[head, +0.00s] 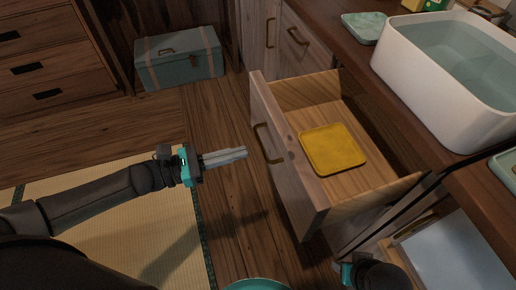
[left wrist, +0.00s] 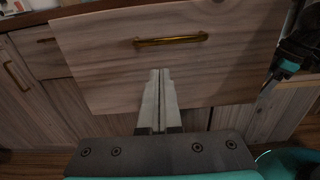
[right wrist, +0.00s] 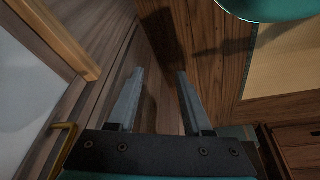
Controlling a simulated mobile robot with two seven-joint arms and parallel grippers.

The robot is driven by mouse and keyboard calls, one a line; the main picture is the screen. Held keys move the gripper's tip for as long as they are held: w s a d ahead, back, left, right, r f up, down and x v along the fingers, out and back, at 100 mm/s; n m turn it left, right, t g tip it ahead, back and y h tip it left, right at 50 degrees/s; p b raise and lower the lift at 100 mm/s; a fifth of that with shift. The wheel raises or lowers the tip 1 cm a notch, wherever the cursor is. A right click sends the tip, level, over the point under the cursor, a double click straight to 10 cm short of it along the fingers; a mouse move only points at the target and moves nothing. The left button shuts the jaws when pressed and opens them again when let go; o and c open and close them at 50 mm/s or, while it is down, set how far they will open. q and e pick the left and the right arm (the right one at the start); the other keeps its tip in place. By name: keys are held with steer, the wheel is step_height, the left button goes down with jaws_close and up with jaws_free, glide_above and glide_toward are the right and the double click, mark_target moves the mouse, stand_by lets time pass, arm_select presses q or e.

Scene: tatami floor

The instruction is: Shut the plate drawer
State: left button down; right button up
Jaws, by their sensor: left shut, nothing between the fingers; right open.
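The wooden plate drawer (head: 290,165) stands pulled out from the counter in the head view, with a yellow square plate (head: 333,149) lying flat inside. Its brass handle (head: 267,143) is on the front panel. In the left wrist view the drawer front (left wrist: 180,60) and handle (left wrist: 171,40) are straight ahead. My left gripper (head: 246,153) is shut and empty, a short way in front of the drawer front; its closed fingers (left wrist: 160,72) point at the panel below the handle. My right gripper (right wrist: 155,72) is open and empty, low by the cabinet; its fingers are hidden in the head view.
A white basin of water (head: 456,75) stands on the counter, beside a green dish (head: 365,27). Another open compartment (head: 392,254) is at the lower right. A blue-grey chest (head: 180,62) stands at the back. The floor left of the drawer is clear.

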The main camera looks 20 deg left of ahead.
mark_target(271, 144)
arm_select(q)
steer(key=shift+b+x, duration=0.55)
steer(key=shift+x, duration=2.2)
arm_select(e)
steer(key=shift+w+r, duration=0.15)
steer(key=shift+r, duration=0.6)
steer(key=shift+w+r, duration=0.15)
steer(key=shift+r, duration=0.6)
